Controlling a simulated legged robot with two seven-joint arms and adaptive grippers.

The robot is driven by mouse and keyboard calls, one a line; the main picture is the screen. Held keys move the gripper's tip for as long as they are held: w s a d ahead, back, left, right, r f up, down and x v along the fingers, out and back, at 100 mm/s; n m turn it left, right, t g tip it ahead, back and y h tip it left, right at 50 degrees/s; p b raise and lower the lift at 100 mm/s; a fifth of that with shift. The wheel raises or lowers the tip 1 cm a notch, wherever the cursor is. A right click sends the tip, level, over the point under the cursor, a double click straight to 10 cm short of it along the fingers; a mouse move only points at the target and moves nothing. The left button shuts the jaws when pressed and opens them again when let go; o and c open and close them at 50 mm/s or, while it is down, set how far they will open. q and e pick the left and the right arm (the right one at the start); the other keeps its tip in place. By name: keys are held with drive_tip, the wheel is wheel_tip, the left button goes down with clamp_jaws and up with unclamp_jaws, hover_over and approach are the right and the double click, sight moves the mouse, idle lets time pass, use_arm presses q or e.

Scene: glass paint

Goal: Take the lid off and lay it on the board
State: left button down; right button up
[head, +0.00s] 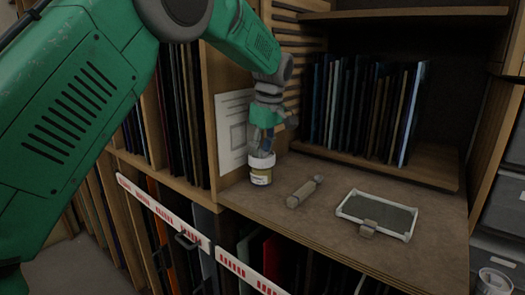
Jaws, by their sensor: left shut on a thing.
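A small jar (260,179) with a yellowish label stands upright on the brown worktop, near the left panel. Its whitish lid (261,161) shows at the top of the jar, and I see no clear gap between them. My left gripper (262,150) points down from above and is shut on the lid; its fingertips partly hide the lid's top. A flat grey board (385,213) with a white edge and a small block at its front lies on the worktop to the right. My right gripper is not in view.
A short beige cylindrical tool (304,191) lies between the jar and the board. Upright glass sheets (365,110) fill the rack behind. A paper sheet (234,130) hangs on the panel left of the jar. The worktop (320,235) is bare in front of the tool.

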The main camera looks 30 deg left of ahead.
use_arm(q)
drive_tip(key=shift+s+d+f, duration=0.15)
drive_tip(key=shift+s+f, duration=0.05)
drive_tip(key=shift+f, duration=0.4)
drive_tip(key=shift+n, duration=0.9)
drive_tip(key=n+g, duration=0.1)
drive_tip(key=n, duration=0.2)
drive_tip(key=shift+d, duration=0.1)
drive_tip(key=shift+w+r, duration=0.15)
drive_tip(key=shift+r, duration=0.15)
